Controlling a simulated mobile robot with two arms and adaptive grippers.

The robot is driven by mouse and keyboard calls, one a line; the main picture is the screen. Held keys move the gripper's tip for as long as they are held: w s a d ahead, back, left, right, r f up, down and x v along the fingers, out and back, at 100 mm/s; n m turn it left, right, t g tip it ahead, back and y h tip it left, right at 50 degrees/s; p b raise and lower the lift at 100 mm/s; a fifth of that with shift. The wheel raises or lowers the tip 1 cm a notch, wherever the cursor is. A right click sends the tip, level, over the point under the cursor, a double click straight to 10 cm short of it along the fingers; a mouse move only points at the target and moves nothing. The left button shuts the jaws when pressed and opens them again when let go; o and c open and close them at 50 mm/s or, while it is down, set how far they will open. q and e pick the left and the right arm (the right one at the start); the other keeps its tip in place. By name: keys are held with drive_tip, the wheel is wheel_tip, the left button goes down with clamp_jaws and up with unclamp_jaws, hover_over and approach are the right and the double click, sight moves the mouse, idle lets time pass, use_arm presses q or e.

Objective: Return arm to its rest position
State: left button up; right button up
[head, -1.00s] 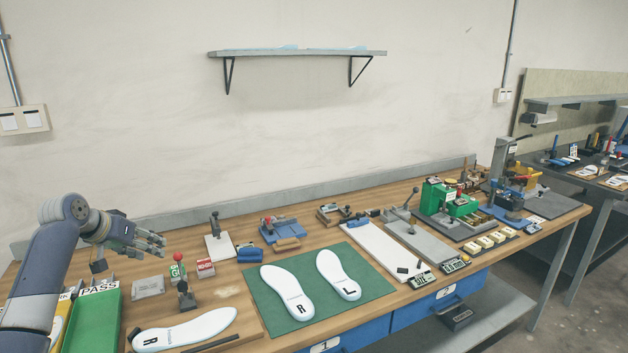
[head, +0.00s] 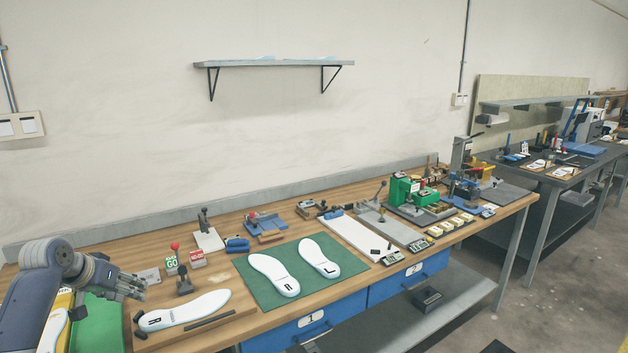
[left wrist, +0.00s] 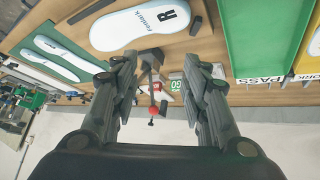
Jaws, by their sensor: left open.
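My left gripper (head: 132,286) is at the left end of the wooden bench in the head view, above the area between the green tray and the small red-knobbed clamp. In the left wrist view the left gripper (left wrist: 160,85) has its two fingers apart with nothing held between them. The red-knobbed clamp (left wrist: 152,78) and the GO block (left wrist: 177,86) show beyond the gap between the fingers. My left forearm (head: 40,290) covers part of the green tray (head: 100,325). My right gripper is in neither view.
A white insole marked R (head: 185,311) lies near the bench's front edge. Two more insoles (head: 273,274) lie on a green mat (head: 245,288). Several fixtures and a green machine (head: 404,191) stand farther right. A shelf (head: 275,63) hangs on the wall.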

use_arm(q)
drive_tip(key=s+d+f+m+g, duration=0.3)
drive_tip(key=s+d+f, duration=1.3)
drive_tip(key=s+f, duration=0.35)
drive_tip(key=s+d+y, duration=0.1)
drive_tip(key=s+d, duration=0.3)
drive_tip(key=s, duration=0.8)
drive_tip(key=s+d, duration=0.3)
drive_tip(key=s, duration=0.8)
wheel_tip(320, 180, down, 26)
drive_tip(key=s+g, duration=0.1)
drive_tip(key=g, duration=0.1)
drive_tip(key=s+a+f+g, duration=0.1)
drive_tip(key=s+a+f, duration=0.1)
drive_tip(key=s+f, duration=1.4)
drive_tip(key=shift+s+a+f, duration=0.3)
drive_tip(key=shift+s+a, duration=0.05)
drive_tip(key=shift+s, duration=0.35)
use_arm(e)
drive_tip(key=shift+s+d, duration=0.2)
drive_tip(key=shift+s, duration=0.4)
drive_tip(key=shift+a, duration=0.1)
